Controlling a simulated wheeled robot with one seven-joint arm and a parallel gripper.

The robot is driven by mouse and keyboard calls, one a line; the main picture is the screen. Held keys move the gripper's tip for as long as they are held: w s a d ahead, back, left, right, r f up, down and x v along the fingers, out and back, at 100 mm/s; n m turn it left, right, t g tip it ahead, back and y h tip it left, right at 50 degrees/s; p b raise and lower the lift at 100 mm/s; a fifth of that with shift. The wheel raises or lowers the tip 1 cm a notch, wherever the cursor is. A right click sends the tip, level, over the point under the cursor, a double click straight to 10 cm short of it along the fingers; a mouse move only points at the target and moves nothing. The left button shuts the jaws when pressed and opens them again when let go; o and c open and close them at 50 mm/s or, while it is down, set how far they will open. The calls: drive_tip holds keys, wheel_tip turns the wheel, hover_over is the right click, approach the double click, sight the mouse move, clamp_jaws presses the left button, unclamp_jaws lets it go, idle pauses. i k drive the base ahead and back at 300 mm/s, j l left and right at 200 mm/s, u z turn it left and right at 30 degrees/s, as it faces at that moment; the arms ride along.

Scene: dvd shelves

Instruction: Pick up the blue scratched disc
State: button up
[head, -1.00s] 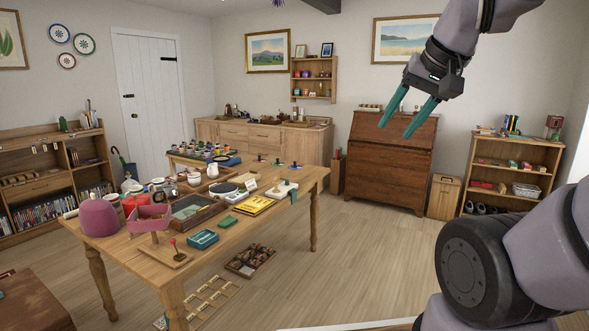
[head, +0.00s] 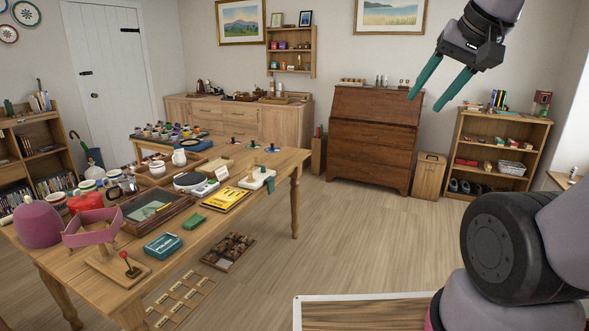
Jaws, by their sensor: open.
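My gripper (head: 424,102) is open and empty, its two teal fingers apart, high at the upper right in front of the wooden bureau and wall. It is well away from the wooden table (head: 213,245). Several small disc-like items with upright pegs stand near the table's far edge; one of them looks bluish (head: 272,149). They are too small to tell whether any is the blue scratched disc. A round dark-topped item with a pale rim (head: 187,180) lies mid-table. I see no scratches on anything.
Low trays (head: 229,252) lie on the floor. Open floor (head: 345,240) lies right of the table.

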sight(272, 149)
drive_tip(key=i+z, duration=0.25)
drive_tip(key=i, duration=1.95)
drive_tip(key=i+u, duration=0.2)
drive_tip(key=i, duration=0.3)
drive_tip(key=i+l+u, duration=0.2)
drive_tip(key=i, duration=0.3)
drive_tip(key=i+l+u, duration=0.2)
drive_tip(key=i, duration=0.3)
drive_tip(key=i+l+u, duration=0.2)
drive_tip(key=i+l, duration=0.15)
drive_tip(key=i, duration=0.15)
